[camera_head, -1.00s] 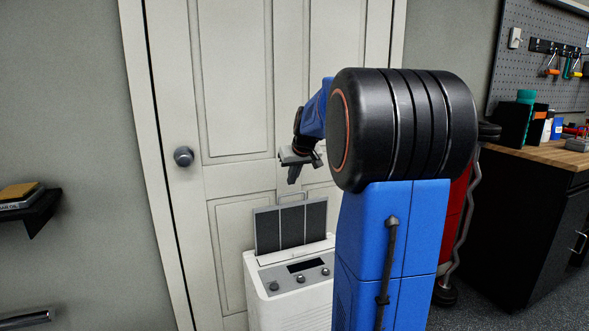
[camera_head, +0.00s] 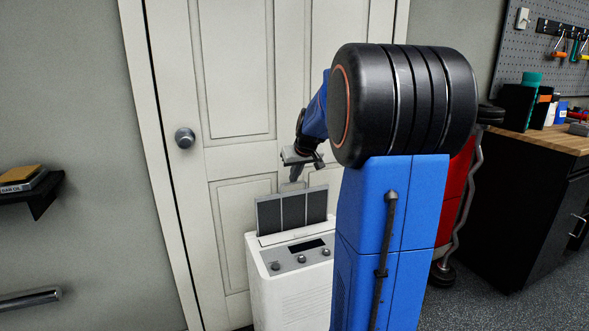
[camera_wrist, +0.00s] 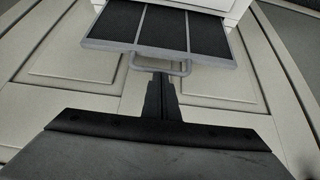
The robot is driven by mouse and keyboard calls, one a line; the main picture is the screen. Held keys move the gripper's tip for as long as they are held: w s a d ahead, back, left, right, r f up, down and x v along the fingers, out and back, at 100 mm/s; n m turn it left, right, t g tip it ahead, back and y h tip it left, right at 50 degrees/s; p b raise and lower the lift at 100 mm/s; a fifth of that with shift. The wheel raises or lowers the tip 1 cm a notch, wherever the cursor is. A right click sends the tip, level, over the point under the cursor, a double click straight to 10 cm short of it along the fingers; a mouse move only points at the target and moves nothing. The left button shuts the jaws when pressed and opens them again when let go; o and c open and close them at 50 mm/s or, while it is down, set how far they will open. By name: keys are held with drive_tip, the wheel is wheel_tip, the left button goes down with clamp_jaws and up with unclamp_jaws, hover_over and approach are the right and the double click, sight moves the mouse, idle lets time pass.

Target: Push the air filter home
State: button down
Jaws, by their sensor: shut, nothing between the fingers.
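The air filter (camera_head: 291,210) is a dark panel with a pale frame and two pale bars. It stands upright, sticking up out of the top of a white appliance (camera_head: 292,285) in front of the door. My gripper (camera_head: 296,175) is shut and empty, fingers pointing down just above the filter's top edge. In the wrist view the filter (camera_wrist: 165,27) shows with a thin wire handle on its edge, and my shut fingertips (camera_wrist: 160,78) are at that handle. I cannot tell whether they touch it. The filter's lower part is hidden inside the appliance.
A white panelled door (camera_head: 235,80) with a round knob stands behind. A small dark shelf (camera_head: 38,193) with books is at left. A wooden-topped black workbench (camera_head: 550,142) is at right, with a red object (camera_head: 452,210) beside it. Grey floor lies between.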

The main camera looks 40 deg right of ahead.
sight(294, 204)
wheel_tip(294, 204, down, 16)
drive_tip(key=shift+r, duration=0.15)
drive_tip(key=shift+s+f, duration=0.1)
drive_tip(key=shift+f, duration=0.1)
drive_tip(key=shift+r, duration=0.45)
drive_tip(key=r, duration=0.1)
drive_tip(key=w+r, duration=0.1)
drive_tip(key=r, duration=0.1)
drive_tip(key=shift+d, duration=0.15)
drive_tip(key=v, duration=0.8)
drive_tip(key=shift+s+r, duration=0.15)
drive_tip(key=shift+r, duration=0.25)
drive_tip(key=shift+v, duration=0.8)
